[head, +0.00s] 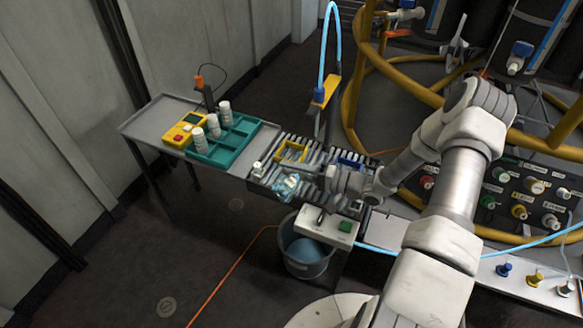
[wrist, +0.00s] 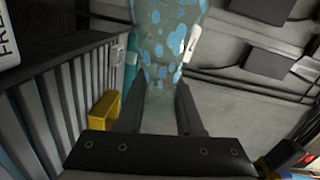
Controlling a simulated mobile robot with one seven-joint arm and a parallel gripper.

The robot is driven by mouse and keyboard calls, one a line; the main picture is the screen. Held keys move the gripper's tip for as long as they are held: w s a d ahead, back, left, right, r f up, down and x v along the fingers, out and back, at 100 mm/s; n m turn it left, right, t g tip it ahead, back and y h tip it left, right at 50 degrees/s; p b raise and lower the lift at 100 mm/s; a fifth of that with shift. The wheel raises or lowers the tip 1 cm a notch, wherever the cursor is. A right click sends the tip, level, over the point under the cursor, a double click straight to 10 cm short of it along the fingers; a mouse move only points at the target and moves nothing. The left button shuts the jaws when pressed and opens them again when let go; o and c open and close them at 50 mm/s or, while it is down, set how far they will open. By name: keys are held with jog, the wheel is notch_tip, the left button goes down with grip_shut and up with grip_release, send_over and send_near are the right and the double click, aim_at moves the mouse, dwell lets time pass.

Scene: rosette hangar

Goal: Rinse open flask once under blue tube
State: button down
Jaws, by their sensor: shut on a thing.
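My gripper (head: 305,186) is shut on the flask (head: 287,187), above the front of the slatted drain grate (head: 275,166). In the wrist view the flask (wrist: 168,45) is clear with pale blue patches, standing between the two fingers of my gripper (wrist: 160,110); its top end is cut off by the frame, so its mouth is hidden. The blue tube (head: 324,45) arches down at the back to a blue end piece (head: 319,95) by a yellow bracket (head: 328,90). The flask is apart from the tube, nearer the front and lower in the head view.
A yellow frame (head: 291,150) and a blue frame (head: 351,159) sit on the grate. Left is a teal rack (head: 226,150) with white containers and a yellow meter (head: 184,131). A bucket (head: 306,262) stands below a white box (head: 326,227). Yellow pipes (head: 400,75) stand at the right.

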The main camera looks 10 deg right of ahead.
jog(key=shift+f+n+h, duration=0.15)
jog(key=shift+n+h, duration=0.15)
jog(key=shift+n, duration=0.3)
jog(key=shift+w+d+f+n+h+b, duration=0.1)
jog(key=shift+d+n+h+b, duration=0.1)
jog(key=shift+n+b, duration=0.25)
jog(key=shift+w+d+n+h+b, duration=0.1)
jog(key=shift+n+h+b, duration=0.1)
jog(key=shift+n, duration=0.35)
jog(key=n+b, duration=0.1)
jog(key=n+h+b, duration=0.1)
jog(key=b, duration=0.1)
jog(key=n+h+b, duration=0.1)
jog(key=shift+w+d+f+b, duration=0.25)
jog(key=shift+w+d+b, duration=0.05)
jog(key=shift+d+b, duration=0.1)
notch_tip(320, 180, up, 7)
jog(key=n+t+h+b, duration=0.1)
jog(key=n+h, duration=0.2)
jog(key=n, duration=0.2)
jog(key=shift+w+d+n+t+h+b, duration=0.15)
jog(key=shift+d+n+t+h+b, duration=0.15)
jog(key=shift+n+t, duration=0.1)
jog(key=shift+r, duration=0.15)
